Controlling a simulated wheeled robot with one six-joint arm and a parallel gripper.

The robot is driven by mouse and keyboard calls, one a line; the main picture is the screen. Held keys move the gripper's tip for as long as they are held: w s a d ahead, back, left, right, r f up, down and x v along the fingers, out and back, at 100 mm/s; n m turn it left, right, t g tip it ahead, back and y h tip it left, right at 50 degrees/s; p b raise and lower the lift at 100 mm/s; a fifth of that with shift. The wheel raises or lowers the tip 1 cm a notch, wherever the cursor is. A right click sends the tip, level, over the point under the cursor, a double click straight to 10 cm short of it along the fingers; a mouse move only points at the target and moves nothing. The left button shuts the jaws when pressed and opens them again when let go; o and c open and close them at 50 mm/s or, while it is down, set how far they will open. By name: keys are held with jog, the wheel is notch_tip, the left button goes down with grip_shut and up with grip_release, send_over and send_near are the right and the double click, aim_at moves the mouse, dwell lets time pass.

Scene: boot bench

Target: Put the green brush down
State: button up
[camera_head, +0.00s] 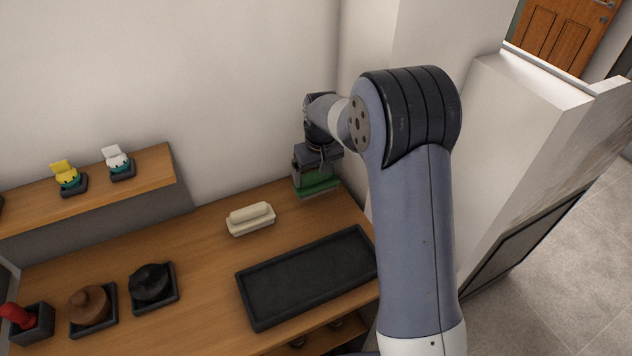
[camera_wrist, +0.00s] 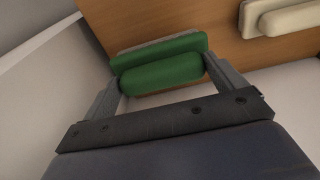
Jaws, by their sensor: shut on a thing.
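The green brush (camera_head: 318,184) is at the back right corner of the wooden bench, near the wall. My gripper (camera_head: 316,170) is above it with the fingers pointing down. In the wrist view the green brush (camera_wrist: 160,66) lies between the two fingertips of my gripper (camera_wrist: 165,82), which are shut on it. A pale bristle edge shows along its far side. I cannot tell whether its underside touches the bench top (camera_head: 210,262) or is slightly above it.
A cream brush (camera_head: 251,218) lies left of the green one. A black tray (camera_head: 308,277) is in front. Black and brown round items (camera_head: 150,283) and a red-handled item (camera_head: 18,316) stand in holders at left. A shelf (camera_head: 120,191) holds yellow and white pieces. A wall stands close at right.

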aim_at(317, 182)
jog(key=shift+f+p, duration=0.4)
jog(key=shift+f, duration=1.65)
jog(key=shift+f, duration=0.1)
jog(key=o, duration=0.7)
jog(key=r, duration=0.4)
jog(key=s+r+b, duration=0.1)
jog(key=r, duration=0.3)
jog(key=r+b, duration=0.1)
jog(key=r, duration=0.3)
jog(key=shift+s+d+r, duration=0.1)
jog(key=shift+s+d, duration=0.1)
jog(key=shift+d, duration=0.05)
jog(key=f, duration=0.4)
jog(key=w+f+p, duration=0.1)
jog(key=f, duration=0.3)
jog(key=f+p, duration=0.1)
jog(key=f, duration=0.3)
jog(key=shift+w+a, duration=0.25)
jog(key=shift+r+b, duration=0.4)
jog(key=shift+r, duration=1.3)
